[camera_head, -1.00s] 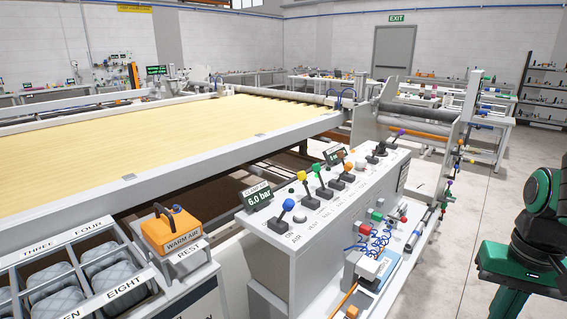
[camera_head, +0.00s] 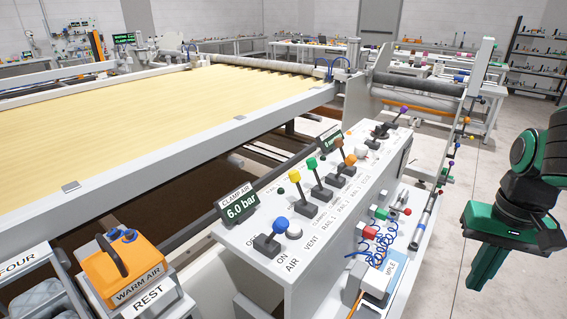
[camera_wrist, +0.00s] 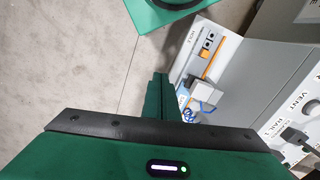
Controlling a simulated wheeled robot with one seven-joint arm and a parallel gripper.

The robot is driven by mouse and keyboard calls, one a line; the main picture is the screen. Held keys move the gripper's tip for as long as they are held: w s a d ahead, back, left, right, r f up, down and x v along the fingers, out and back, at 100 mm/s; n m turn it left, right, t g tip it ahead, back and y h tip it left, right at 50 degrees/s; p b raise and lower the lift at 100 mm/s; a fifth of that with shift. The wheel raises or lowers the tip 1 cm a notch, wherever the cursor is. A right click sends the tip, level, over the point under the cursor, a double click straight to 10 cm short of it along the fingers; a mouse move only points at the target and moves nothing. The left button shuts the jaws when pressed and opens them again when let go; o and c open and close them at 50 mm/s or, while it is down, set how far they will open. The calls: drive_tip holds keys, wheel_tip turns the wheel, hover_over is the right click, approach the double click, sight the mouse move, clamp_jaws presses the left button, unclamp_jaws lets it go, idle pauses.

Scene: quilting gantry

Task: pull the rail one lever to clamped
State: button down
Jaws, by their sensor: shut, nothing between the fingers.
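The rail one lever (camera_head: 296,177) has a yellow knob and a dark base. It stands roughly upright on the sloping white control panel (camera_head: 265,238), between the blue-knobbed air lever (camera_head: 281,225) and the green-knobbed lever (camera_head: 312,164). In the wrist view part of a dark lever base (camera_wrist: 294,135) shows beside the RAIL 1 label at the right edge; its knob is out of frame. My gripper (camera_head: 484,285) is shut and empty, pointing down, well to the right of the panel and apart from the lever. Its fingers also show in the wrist view (camera_wrist: 160,82).
A clamp air display (camera_head: 240,207) reads 6.0 bar. An orange warm-air tool (camera_head: 125,270) rests left of the panel. Blue coiled hoses (camera_head: 380,247) and fittings stick out from the panel's right side. Open floor (camera_head: 440,240) lies between the panel and my arm.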

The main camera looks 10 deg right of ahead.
drive_tip(key=w+a+r+n, duration=0.2)
drive_tip(key=w+r, duration=0.2)
drive_tip(key=w, duration=0.4)
drive_tip(key=w+a+r+n, duration=0.2)
drive_tip(key=w+a+r, duration=0.15)
drive_tip(key=w, duration=0.45)
drive_tip(key=w+a+r+n, duration=0.2)
drive_tip(key=w+r, duration=0.2)
drive_tip(key=w, duration=0.5)
drive_tip(key=w+a+n, duration=0.2)
drive_tip(key=w+a, duration=0.3)
drive_tip(key=a, duration=0.4)
drive_tip(key=w+a+r+n+h, duration=0.1)
drive_tip(key=w+a+n, duration=0.1)
drive_tip(key=w+a, duration=0.3)
drive_tip(key=w+a+r+n+h, duration=0.1)
drive_tip(key=w+a, duration=0.3)
drive_tip(key=a, duration=0.9)
drive_tip(key=shift+w+a+n, duration=0.2)
drive_tip(key=shift+w+n, duration=0.2)
drive_tip(key=shift+n, duration=0.5)
